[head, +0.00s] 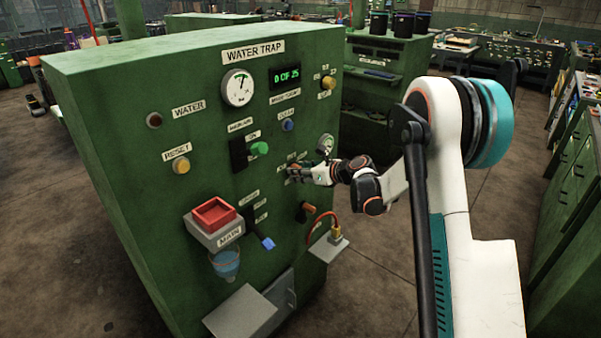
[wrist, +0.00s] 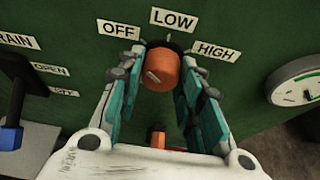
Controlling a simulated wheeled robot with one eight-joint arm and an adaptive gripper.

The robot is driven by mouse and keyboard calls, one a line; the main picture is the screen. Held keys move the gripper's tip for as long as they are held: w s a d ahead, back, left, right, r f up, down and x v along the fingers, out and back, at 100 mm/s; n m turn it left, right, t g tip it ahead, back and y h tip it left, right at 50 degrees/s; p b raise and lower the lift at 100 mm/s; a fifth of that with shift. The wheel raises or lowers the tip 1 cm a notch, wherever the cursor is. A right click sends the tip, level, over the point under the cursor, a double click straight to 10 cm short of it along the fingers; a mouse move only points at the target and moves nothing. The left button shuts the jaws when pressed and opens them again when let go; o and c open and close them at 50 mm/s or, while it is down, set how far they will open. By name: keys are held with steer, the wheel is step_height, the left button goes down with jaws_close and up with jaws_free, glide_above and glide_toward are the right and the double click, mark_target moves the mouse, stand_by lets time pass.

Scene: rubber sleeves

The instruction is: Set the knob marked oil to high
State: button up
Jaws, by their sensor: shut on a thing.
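The orange knob (wrist: 162,72) is on the green panel in the wrist view, under the labels OFF (wrist: 119,31), LOW (wrist: 172,19) and HIGH (wrist: 215,51). A short pale mark shows on its face; I cannot tell for sure which label it points to. My gripper (wrist: 160,80) has its fingers on either side of the knob and is shut on it. In the head view my gripper (head: 296,172) is at the panel and hides the knob. I cannot read the word oil in either view.
A dial gauge (head: 326,144) sits right of my gripper, and a green switch handle (head: 259,149) up and left. Below are an orange handle (head: 306,211), a blue-tipped lever (head: 266,243) and a red cable (head: 321,220) on a small shelf. Open floor lies right of the cabinet.

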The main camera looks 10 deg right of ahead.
steer(key=m+y, duration=0.2)
steer(key=m, duration=0.3)
steer(key=m+y+b, duration=0.1)
steer(key=m+y, duration=0.2)
steer(key=m, duration=0.2)
steer(key=m+g+y+b, duration=0.1)
steer(key=m+y, duration=0.1)
steer(key=m, duration=0.3)
steer(key=shift+w+d+f+y, duration=0.2)
steer(key=shift+d+f+y, duration=0.1)
steer(key=shift+f+y, duration=0.1)
stand_by(0.7)
steer(key=o, duration=1)
